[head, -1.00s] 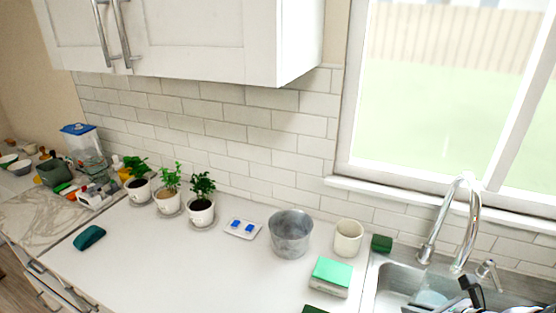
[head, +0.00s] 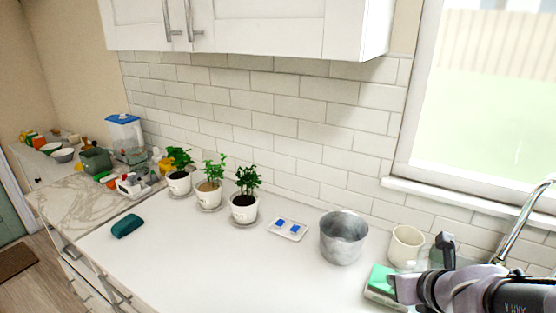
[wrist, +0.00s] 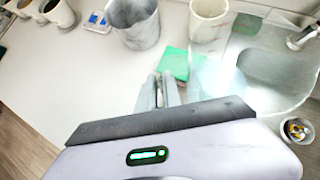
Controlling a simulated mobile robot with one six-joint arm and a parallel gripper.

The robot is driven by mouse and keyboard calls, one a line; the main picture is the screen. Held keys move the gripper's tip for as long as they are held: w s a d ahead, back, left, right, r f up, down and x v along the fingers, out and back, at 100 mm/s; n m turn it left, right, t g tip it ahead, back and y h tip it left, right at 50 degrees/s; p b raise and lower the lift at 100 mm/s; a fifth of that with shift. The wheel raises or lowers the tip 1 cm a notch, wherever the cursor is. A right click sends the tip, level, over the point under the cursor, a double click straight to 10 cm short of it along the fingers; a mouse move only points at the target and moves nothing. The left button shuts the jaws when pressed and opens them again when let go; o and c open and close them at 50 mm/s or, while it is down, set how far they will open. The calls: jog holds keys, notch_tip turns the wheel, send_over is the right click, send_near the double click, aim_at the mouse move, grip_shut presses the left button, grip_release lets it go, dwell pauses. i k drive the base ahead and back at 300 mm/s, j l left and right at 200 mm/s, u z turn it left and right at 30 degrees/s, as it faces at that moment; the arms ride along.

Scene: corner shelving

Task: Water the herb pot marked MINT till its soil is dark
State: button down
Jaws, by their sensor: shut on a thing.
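Three white herb pots stand on saucers by the tiled wall in the head view: the left pot (head: 179,186), the middle pot (head: 208,197) and the right pot (head: 243,211). The middle pot's soil looks light brown; the soil in the other two looks dark. I cannot read any label, so I cannot tell which is MINT. My gripper (head: 394,287) is at the lower right, far from the pots. In the wrist view its fingers (wrist: 163,82) are close together, shut on what seems a clear, pale vessel (wrist: 212,78); its outline is faint.
A metal bucket (head: 342,240), a cream cup (head: 406,245) and a green-topped block (head: 380,284) stand near my gripper. A small tray (head: 288,229) with blue pieces and a teal sponge (head: 127,226) lie leftward. The counter front is clear. The sink (wrist: 275,70) is at right.

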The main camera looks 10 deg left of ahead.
aim_at(207, 190)
jog(key=i+j, duration=0.1)
jog(key=j, duration=1.45)
jog(key=i+j+z, duration=0.1)
jog(key=j, duration=1.5)
jog(key=i+j, duration=0.1)
jog(key=j, duration=1.45)
